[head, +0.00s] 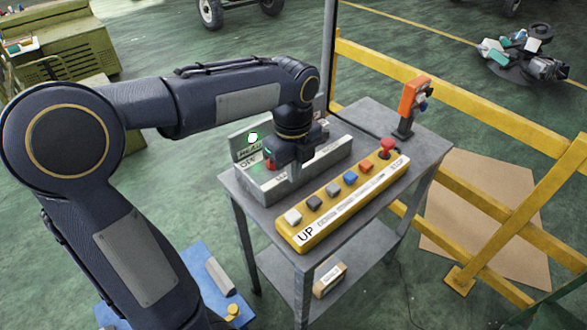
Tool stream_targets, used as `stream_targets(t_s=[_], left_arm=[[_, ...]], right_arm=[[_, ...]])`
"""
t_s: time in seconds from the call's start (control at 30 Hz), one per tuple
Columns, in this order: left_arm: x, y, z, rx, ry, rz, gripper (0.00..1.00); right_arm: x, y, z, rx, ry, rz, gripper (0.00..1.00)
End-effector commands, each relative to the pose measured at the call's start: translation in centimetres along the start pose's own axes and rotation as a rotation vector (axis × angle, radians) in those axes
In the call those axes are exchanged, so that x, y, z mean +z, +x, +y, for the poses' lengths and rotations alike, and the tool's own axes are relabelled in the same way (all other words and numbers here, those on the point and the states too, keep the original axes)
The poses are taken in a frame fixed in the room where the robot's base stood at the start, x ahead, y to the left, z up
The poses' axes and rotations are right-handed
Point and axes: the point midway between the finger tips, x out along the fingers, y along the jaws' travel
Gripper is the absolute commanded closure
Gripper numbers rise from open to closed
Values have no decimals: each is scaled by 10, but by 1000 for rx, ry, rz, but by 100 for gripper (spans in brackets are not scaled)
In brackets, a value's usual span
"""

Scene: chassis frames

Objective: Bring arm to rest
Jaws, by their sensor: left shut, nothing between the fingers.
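My left arm comes in from the left and reaches over the grey table (379,203). My left gripper (272,164) points down at the grey box (294,185) on the table's left part. Its fingers are mostly hidden by the wrist, and it is shut and empty. A small red part (270,165) shows beside the gripper. My right gripper is out of the picture.
A yellow button panel (314,227) with several coloured buttons and a red knob (387,146) lies on the table's front. An orange device (412,105) stands at the back corner. Yellow railing (440,89) runs behind the table. A small carton (329,280) sits on the lower shelf.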

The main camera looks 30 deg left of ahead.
Motion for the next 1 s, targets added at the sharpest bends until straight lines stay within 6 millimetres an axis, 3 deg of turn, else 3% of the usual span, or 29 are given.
stream_targets(t_s=[0.7,0.87,1.0], left_arm=[[0,-1,3,-8,-27,3,100],[-7,-8,34,-74,-309,50,100],[-25,-10,79,-161,-787,162,100]], right_arm=[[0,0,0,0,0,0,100],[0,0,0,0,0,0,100],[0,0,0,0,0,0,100]])
